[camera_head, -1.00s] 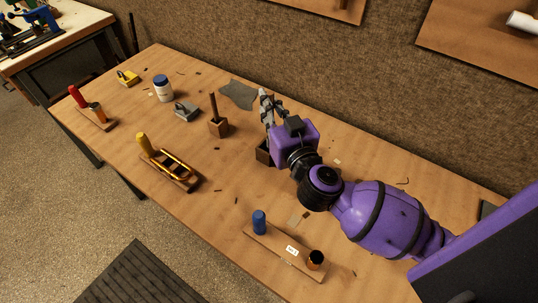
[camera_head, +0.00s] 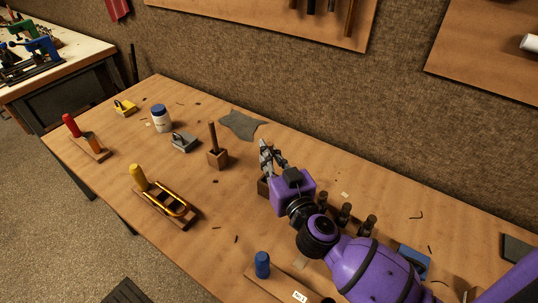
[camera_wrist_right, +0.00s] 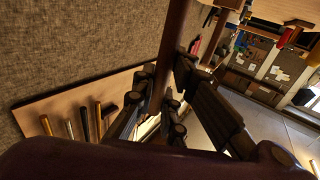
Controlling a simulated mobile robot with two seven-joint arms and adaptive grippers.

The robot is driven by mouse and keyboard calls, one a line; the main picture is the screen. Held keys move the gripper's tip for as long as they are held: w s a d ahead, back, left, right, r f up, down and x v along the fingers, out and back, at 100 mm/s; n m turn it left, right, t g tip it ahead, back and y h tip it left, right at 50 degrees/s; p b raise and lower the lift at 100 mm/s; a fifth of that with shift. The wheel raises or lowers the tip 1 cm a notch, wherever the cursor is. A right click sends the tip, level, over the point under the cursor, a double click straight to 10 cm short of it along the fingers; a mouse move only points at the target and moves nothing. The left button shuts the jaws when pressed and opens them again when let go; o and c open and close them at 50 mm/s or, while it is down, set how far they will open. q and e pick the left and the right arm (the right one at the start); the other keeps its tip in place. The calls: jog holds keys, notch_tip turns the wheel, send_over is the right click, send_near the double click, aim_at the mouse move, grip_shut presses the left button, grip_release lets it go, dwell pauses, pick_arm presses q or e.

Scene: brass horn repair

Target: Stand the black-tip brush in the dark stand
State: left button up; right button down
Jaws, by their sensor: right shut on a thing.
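My right gripper (camera_head: 266,152) is shut over the middle of the bench. In the right wrist view a dark brown rod, the brush handle (camera_wrist_right: 171,50), runs between its fingers; the brush tip is hidden there. In the head view the brush is hidden by the gripper. A lighter wooden stand (camera_head: 218,159) with an upright brown rod (camera_head: 212,136) is to the left. My left gripper is not in view.
A grey cloth (camera_head: 238,125) lies behind. A white jar (camera_head: 161,118) and grey block (camera_head: 184,142) are left. A yellow-handled tool rack (camera_head: 172,206) is front left. Several dark bottles (camera_head: 345,212) stand right of my wrist. A blue-knobbed board (camera_head: 262,266) is in front.

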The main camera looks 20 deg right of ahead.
jog(key=c, duration=1.8)
grip_release()
jog(key=shift+s+r, duration=0.1)
jog(key=shift+s, duration=0.05)
jog(key=s, duration=1.1)
jog(key=shift+s+d, duration=0.3)
jog(key=shift+d, duration=0.15)
